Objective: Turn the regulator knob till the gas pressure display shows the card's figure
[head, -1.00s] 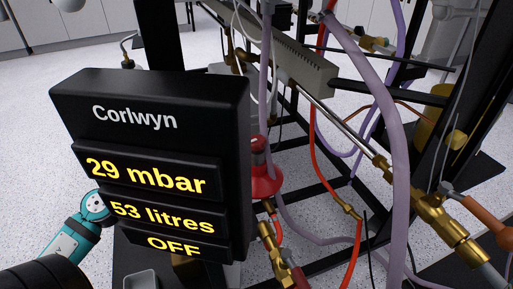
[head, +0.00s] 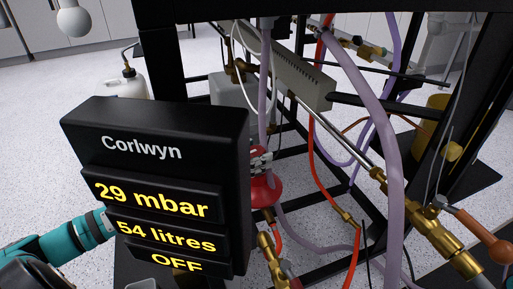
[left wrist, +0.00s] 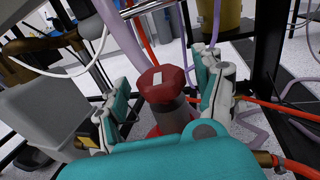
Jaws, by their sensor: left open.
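The black Corlwyn display (head: 150,150) stands front left in the head view. It reads 29 mbar, 54 litres and OFF. In the left wrist view the dark red regulator knob (left wrist: 163,85), with a white mark on top, sits between the fingers of my left gripper (left wrist: 162,78). The gripper is open, one finger on each side, with gaps to the knob. In the head view the display hides most of my left gripper; only bits of it show by its right edge, above a red rounded body (head: 264,190). No card with a figure is in view. My right gripper is not in view.
A black frame with purple hoses (head: 385,120), red hoses (head: 318,150) and brass fittings (head: 430,208) fills the right side. A white jug (head: 126,84) stands behind the display. A grey box (left wrist: 50,120) lies left of the gripper in the wrist view.

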